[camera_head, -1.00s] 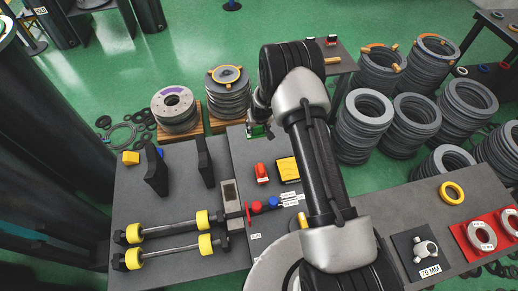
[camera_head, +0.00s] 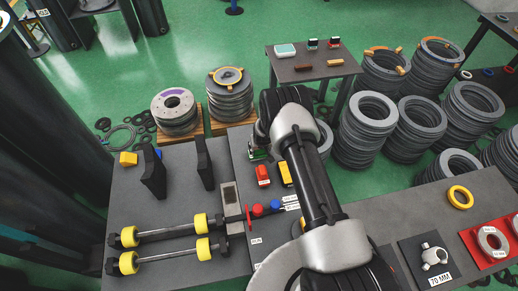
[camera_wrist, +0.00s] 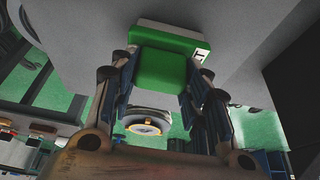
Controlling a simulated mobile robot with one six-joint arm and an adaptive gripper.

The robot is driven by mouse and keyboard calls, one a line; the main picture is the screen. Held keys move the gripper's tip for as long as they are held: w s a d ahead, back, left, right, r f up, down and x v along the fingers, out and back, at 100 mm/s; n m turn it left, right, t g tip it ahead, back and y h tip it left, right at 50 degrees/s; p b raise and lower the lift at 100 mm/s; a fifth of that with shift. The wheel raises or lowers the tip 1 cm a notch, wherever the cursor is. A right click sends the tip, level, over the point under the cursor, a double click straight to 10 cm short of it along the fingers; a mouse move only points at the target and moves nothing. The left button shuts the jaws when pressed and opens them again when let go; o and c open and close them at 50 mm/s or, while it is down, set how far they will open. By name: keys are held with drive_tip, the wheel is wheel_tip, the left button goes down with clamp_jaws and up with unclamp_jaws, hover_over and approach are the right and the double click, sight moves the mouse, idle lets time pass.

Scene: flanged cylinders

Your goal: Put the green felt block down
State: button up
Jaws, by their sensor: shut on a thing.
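The green felt block (camera_wrist: 162,68) is between the fingers of my gripper (camera_wrist: 158,85) in the wrist view. It has a pale layer along its far edge and a white label with a dark letter at its right. My gripper is shut on it. In the head view a small part of the green block (camera_head: 257,155) shows below the wrist, over the back edge of the grey table (camera_head: 240,185). My arm hides most of the gripper there. I cannot tell whether the block touches the table.
A red block (camera_head: 263,175) and a yellow block (camera_head: 285,174) lie close by on the table. Dark upright plates (camera_head: 153,173) and yellow-ended bars (camera_head: 165,232) are at left. A small side table (camera_head: 310,70) and stacked grey rings (camera_head: 364,125) stand behind.

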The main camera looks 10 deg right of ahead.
drive_tip(key=shift+r, duration=0.1)
drive_tip(key=shift+f, duration=0.2)
drive_tip(key=o, duration=0.9)
drive_tip(key=shift+o, duration=0.2)
